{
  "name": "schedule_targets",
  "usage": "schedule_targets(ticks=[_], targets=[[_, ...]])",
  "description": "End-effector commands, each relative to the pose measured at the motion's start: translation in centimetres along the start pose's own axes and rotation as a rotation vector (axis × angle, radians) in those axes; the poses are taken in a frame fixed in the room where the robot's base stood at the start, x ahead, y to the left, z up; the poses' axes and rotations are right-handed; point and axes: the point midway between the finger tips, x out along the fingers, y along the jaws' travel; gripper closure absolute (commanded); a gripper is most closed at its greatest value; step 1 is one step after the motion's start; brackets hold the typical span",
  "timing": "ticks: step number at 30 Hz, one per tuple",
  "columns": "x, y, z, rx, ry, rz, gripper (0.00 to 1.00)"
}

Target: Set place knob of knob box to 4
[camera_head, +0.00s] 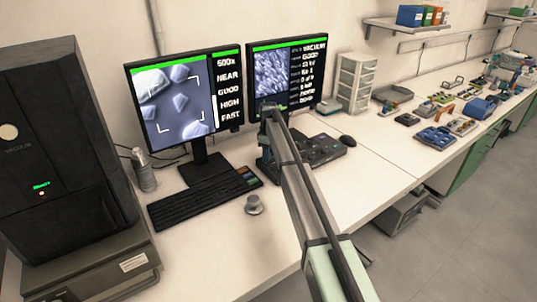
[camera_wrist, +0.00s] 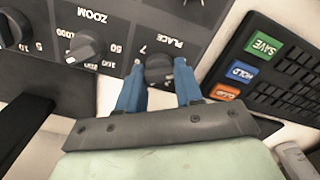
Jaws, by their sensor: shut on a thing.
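The knob box (camera_wrist: 110,20) is a dark panel at the top of the wrist view, its labels upside down. Its place knob (camera_wrist: 158,67) is black and round, under the word PLACE. A 7 shows beside it; its other numbers and its setting are hidden or unclear. My gripper (camera_wrist: 160,70) has its two blue fingers on either side of the place knob, shut on it. In the head view, the knob box (camera_head: 322,151) stands right of my arm's end, partly hidden by the arm.
The zoom knob (camera_wrist: 87,46) sits close left of the place knob. A keypad with a green SAVE key (camera_wrist: 263,46) lies to the right.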

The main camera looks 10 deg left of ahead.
Motion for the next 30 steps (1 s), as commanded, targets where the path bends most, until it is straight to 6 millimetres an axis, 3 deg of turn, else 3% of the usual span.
schedule_targets(ticks=[11,30], targets=[[-0.02,-0.04,-0.02,0.156,0.0,-0.002,0.95],[-0.04,0.01,-0.03,0.751,0.0,-0.001,0.95]])
